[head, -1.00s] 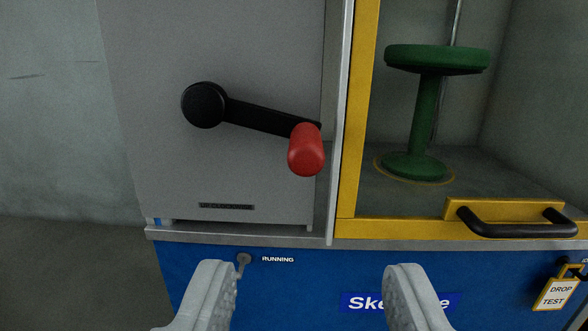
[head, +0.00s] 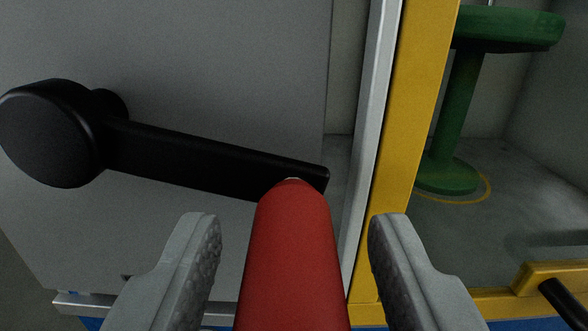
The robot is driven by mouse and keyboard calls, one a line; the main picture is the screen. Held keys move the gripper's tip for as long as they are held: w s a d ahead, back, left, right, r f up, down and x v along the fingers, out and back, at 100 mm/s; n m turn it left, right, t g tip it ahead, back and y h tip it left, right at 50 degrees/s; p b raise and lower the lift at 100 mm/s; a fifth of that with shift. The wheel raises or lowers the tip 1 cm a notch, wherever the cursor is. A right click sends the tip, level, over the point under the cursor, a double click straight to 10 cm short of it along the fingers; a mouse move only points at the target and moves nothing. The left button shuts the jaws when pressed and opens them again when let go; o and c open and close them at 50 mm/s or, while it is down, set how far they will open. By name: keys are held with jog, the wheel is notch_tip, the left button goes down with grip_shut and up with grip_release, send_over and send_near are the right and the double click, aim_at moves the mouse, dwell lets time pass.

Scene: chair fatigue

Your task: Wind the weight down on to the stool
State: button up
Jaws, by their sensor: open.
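My gripper (head: 295,240) is open, with one grey finger on each side of the red crank knob (head: 290,260). Gaps show between the knob and both fingers. The knob sits at the outer end of a black crank arm (head: 215,165), which runs right and slightly down from its round black hub (head: 45,135) on a grey panel. The weight is not in view.
A yellow upright (head: 415,110) and a pale metal edge (head: 373,120) stand just right of the knob. A black handle (head: 568,302) on a yellow plate shows at the lower right. The grey panel (head: 230,70) lies close behind the crank.

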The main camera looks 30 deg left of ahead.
jog(key=shift+x, duration=0.9)
grip_shut()
jog(key=shift+r, duration=0.1)
